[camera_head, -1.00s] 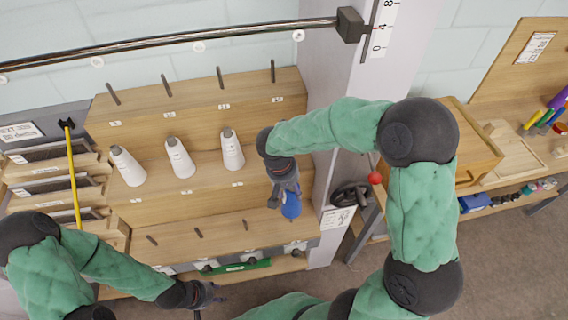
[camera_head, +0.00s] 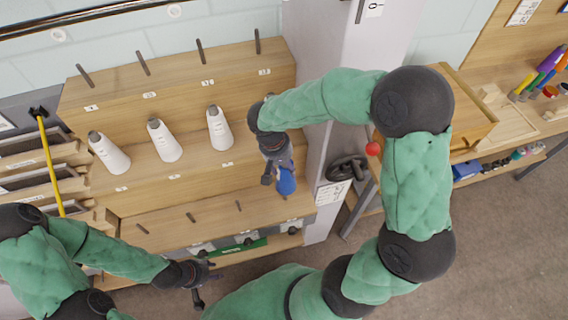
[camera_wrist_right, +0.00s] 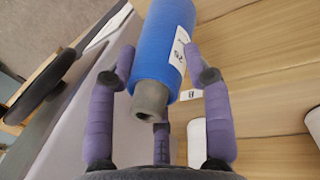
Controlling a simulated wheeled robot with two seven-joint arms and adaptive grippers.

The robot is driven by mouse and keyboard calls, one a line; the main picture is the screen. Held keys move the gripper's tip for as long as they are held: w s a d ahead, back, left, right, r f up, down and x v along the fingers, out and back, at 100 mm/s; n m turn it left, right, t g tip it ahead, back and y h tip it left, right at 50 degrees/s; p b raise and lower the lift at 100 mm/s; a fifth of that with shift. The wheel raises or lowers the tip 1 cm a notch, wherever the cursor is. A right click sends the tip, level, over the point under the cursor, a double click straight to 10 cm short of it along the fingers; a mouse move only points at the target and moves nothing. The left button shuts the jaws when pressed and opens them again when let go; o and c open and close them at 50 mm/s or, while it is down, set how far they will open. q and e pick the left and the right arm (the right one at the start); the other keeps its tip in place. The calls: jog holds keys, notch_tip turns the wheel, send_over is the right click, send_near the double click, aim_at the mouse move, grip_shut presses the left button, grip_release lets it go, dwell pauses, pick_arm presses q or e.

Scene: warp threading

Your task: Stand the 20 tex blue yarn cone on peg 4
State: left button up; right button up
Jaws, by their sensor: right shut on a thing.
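My right gripper (camera_head: 276,160) is shut on the blue yarn cone (camera_head: 286,182), in front of the right end of the stepped wooden rack. In the right wrist view, the fingers (camera_wrist_right: 160,75) surround the blue cone (camera_wrist_right: 168,35), its grey narrow end toward the camera and a white label on its side. The lower tier's bare pegs show at left (camera_head: 142,228), middle (camera_head: 191,217) and right (camera_head: 239,205). I cannot read which is peg 4; the rack's right end is partly hidden by my gripper and cone. My left gripper (camera_head: 204,282) is open and empty before the rack.
Three white cones (camera_head: 110,154) (camera_head: 165,141) (camera_head: 219,129) stand on the middle tier. The top tier (camera_head: 180,85) has several bare pegs. A grey post (camera_head: 330,100) and black handwheel (camera_head: 347,168) stand right of the rack. A workbench (camera_head: 470,120) is at far right.

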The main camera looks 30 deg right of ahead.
jog(key=shift+w+a+b+x, duration=0.1)
jog(key=shift+a+b+x, duration=0.2)
jog(key=shift+b+x, duration=0.95)
jog(key=shift+w+a+b+x, duration=0.1)
jog(key=shift+a+b+x, duration=0.15)
jog(key=shift+b+x, duration=0.95)
jog(key=shift+a+b+x, duration=0.3)
jog(key=shift+b+x, duration=0.55)
jog(key=shift+x, duration=0.75)
jog(key=shift+b+x, duration=0.6)
jog(key=shift+x, duration=0.2)
jog(key=shift+a, duration=0.15)
jog(key=o, duration=1)
jog(key=shift+o, duration=0.2)
jog(key=v, duration=1.2)
